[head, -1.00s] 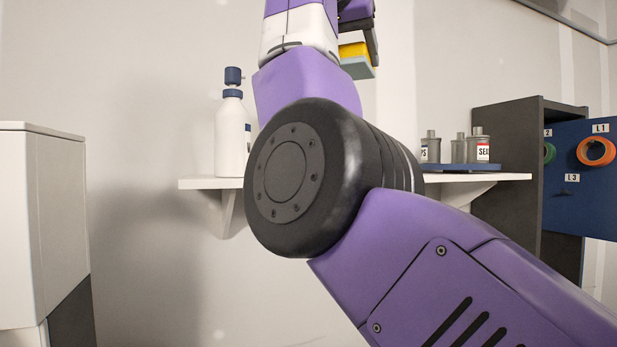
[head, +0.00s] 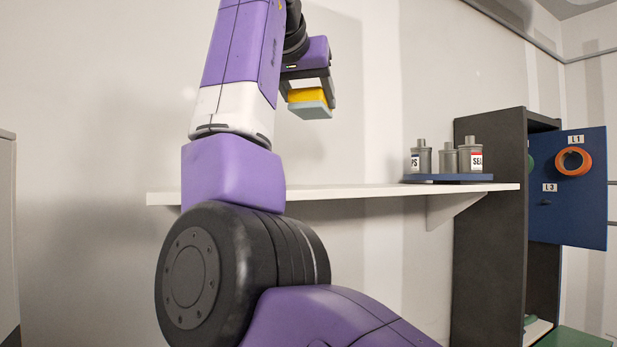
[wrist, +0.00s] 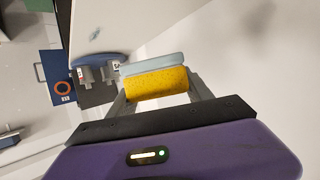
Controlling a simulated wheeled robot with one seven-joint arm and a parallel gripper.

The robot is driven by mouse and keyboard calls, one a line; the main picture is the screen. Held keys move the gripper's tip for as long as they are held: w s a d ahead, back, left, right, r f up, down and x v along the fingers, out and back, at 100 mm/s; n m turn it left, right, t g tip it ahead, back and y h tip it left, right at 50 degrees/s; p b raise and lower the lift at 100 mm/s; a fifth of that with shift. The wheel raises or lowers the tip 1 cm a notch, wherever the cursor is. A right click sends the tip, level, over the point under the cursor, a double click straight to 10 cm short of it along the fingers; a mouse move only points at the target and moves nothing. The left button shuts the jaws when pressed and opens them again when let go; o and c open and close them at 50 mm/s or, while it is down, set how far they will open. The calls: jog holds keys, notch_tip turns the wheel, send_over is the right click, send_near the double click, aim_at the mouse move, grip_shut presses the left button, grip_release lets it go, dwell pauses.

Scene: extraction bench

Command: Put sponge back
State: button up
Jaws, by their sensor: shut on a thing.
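The sponge (head: 308,98) has a yellow upper layer and a pale blue-grey lower layer. It is in my gripper (head: 307,86), held in the air above the white shelf (head: 350,191), apart from it. In the wrist view the sponge (wrist: 156,84) sits between the two grey fingers of my gripper (wrist: 160,90), which are shut on it. My arm hides the left part of the shelf in the head view.
A blue tray (head: 430,179) with several grey labelled canisters (head: 470,155) stands at the shelf's right end. Right of it is a dark cabinet (head: 490,220) with an open blue door (head: 585,215) carrying an orange ring (head: 573,161). The shelf's middle is clear.

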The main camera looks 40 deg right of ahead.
notch_tip(320, 180, down, 14)
jog(key=shift+p, duration=0.6)
jog(key=shift+f, duration=0.1)
jog(key=o, duration=1.3)
jog(key=shift+s+a, duration=0.1)
jog(key=shift+a, duration=0.15)
jog(key=b+v, duration=0.4)
jog(key=v, duration=0.7)
jog(key=shift+s+a+r, duration=0.1)
jog(key=shift+a+r, duration=0.05)
jog(key=shift+r, duration=0.15)
